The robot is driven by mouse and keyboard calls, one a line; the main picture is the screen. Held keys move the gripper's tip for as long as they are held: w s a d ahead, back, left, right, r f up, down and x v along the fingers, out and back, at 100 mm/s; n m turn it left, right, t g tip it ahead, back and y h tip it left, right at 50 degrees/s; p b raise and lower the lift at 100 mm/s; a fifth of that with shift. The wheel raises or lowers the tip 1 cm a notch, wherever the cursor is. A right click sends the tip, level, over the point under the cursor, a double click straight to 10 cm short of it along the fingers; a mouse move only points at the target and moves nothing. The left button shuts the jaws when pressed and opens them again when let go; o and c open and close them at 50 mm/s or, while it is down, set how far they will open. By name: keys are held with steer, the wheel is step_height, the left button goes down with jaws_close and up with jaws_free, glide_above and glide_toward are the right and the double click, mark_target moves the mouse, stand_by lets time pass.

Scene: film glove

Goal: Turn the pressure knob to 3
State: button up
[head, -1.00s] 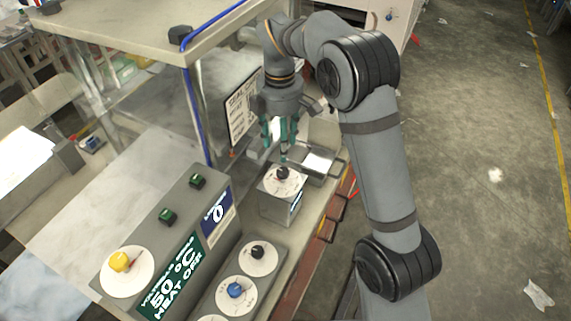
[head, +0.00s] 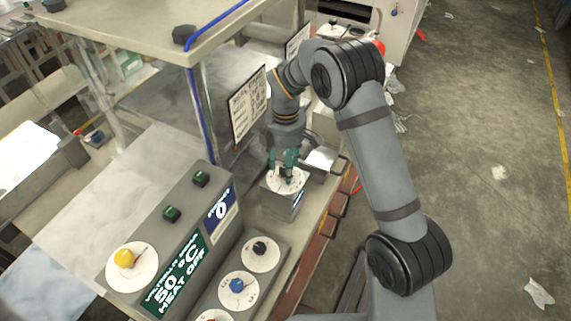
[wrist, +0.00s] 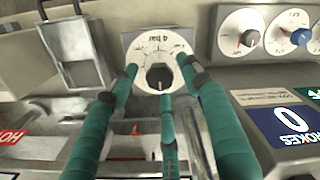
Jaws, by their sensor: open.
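The pressure dial is a white disc (wrist: 150,47) marked "4 bar" with a black knob (wrist: 159,77) at its centre. In the head view the dial (head: 296,181) sits on top of a small grey box (head: 277,206). My gripper (head: 284,170) has teal fingers pointing down at the dial, and they hide most of the knob there. In the wrist view my gripper (wrist: 158,70) is open, with a fingertip on each side of the knob and a third finger below it. A light mark shows on the knob's lower part. Contact with the knob cannot be told.
A panel with a black knob (head: 260,247) and a blue knob (head: 237,285) stands in front of the box. A larger control box has a yellow knob (head: 124,258) and green buttons (head: 172,214). A metal tray (head: 320,158) lies just behind. A framed sign (head: 247,104) stands left.

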steer(key=shift+c, duration=0.5)
steer(key=c, duration=1)
steer(key=shift+c, duration=0.2)
